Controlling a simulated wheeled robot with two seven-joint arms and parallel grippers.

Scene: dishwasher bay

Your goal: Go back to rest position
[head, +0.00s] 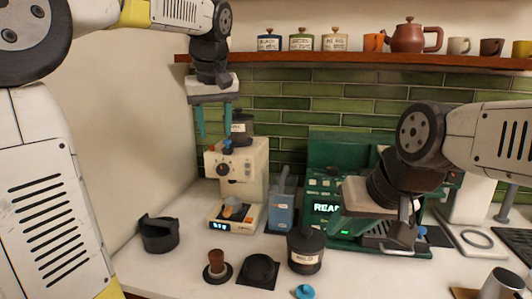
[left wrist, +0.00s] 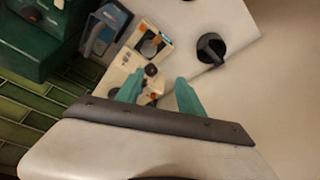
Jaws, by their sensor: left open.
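My left gripper (head: 214,119) is raised in front of the green tiled wall, above the cream grinder (head: 238,172). Its two teal fingers point down, apart, with nothing between them. In the left wrist view the open fingers of my left gripper (left wrist: 160,92) also show empty, with the grinder below. My right gripper (head: 385,222) is low in front of the green espresso machine (head: 330,158). Its fingers are mostly hidden, and I cannot tell if it holds anything.
A wooden shelf (head: 360,57) with canisters and a teapot (head: 415,37) runs above. On the white counter (head: 165,280) stand a black holder (head: 159,234), a blue-grey container (head: 282,210), a tamper (head: 217,266) and a dark canister (head: 306,252). A metal pitcher (head: 500,285) is at front right.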

